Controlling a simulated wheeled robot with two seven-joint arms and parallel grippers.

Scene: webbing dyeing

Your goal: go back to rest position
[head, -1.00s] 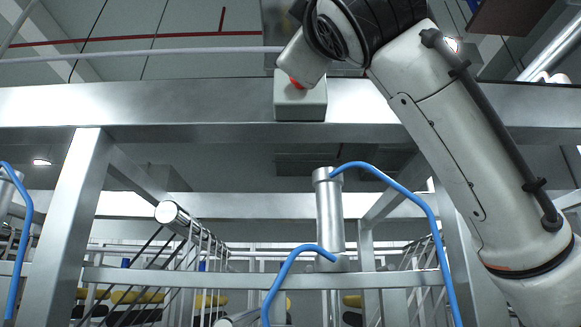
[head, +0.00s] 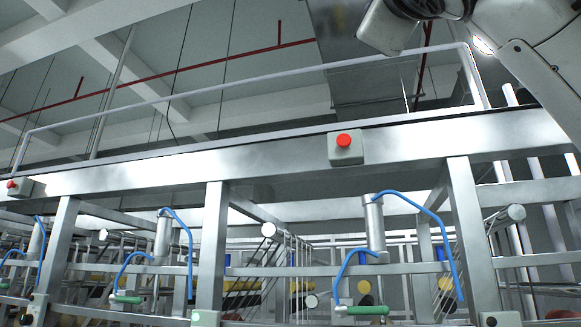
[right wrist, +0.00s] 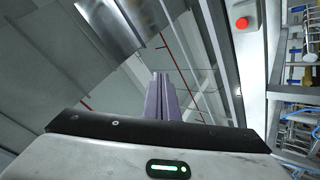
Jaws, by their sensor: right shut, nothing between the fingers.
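My right arm comes in at the top right of the head view, with its wrist end high above the steel beam and apart from it. The fingers of my right gripper (right wrist: 163,80) show in the right wrist view, shut together with nothing between them. A red button (head: 343,141) on a grey box (head: 346,155) sits on the beam (head: 270,158). The button also shows in the right wrist view (right wrist: 242,23), to the right of the fingers and apart from them. My left gripper is in neither view.
A steel frame with blue bent pipes (head: 429,222), green handles (head: 367,310) and rollers stands below the beam. A second button box (head: 19,188) is at the far left. A railing (head: 240,88) runs above the beam. The space above is open up to the ceiling.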

